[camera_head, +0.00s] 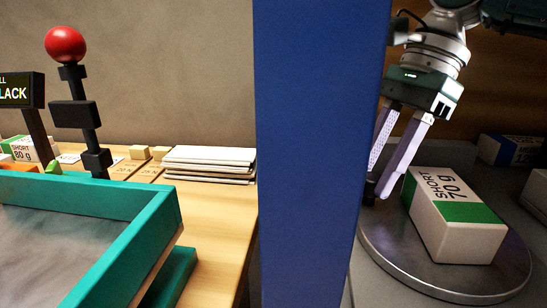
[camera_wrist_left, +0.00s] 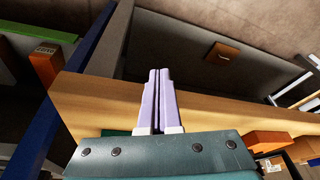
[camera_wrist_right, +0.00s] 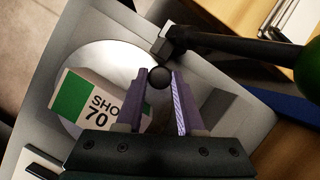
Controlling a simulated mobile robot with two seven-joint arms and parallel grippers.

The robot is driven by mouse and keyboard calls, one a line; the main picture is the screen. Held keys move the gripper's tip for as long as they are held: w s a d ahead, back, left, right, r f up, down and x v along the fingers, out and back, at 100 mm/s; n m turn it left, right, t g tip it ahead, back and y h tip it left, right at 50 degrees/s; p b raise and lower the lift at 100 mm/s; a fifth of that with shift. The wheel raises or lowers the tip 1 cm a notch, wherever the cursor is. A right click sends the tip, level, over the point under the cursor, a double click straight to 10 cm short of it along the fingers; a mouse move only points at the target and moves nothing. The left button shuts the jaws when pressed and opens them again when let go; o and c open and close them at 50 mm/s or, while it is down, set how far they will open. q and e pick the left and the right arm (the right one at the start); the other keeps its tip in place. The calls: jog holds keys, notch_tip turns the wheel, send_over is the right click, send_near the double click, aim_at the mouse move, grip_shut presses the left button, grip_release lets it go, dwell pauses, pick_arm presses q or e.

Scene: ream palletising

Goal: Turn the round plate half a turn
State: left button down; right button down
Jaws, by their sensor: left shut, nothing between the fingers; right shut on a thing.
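The round plate (camera_head: 385,255) is a grey metal disc on the right of the head view. It also shows in the right wrist view (camera_wrist_right: 105,55). A white and green ream marked SHORT 70 g (camera_head: 455,215) lies on it; it also shows in the right wrist view (camera_wrist_right: 100,100). The knob's foot is hidden. My left gripper (camera_wrist_left: 159,72) is shut and empty above a wooden edge, outside the head view.
A wide blue post (camera_head: 315,150) stands between the plate and the wooden table (camera_head: 215,215). A teal-rimmed tray (camera_head: 120,262), a white stack (camera_head: 210,160) and a red ball on a black stand (camera_head: 65,45) are at left. A dark rod (camera_wrist_right: 235,43) passes near the knob.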

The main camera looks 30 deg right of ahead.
jog(key=shift+a+r, duration=0.1)
jog(key=c, duration=0.5)
grip_release()
jog(key=v, duration=0.9)
jog(key=shift+d+r, duration=0.2)
jog(key=shift+r, duration=0.15)
jog(key=shift+s, duration=0.1)
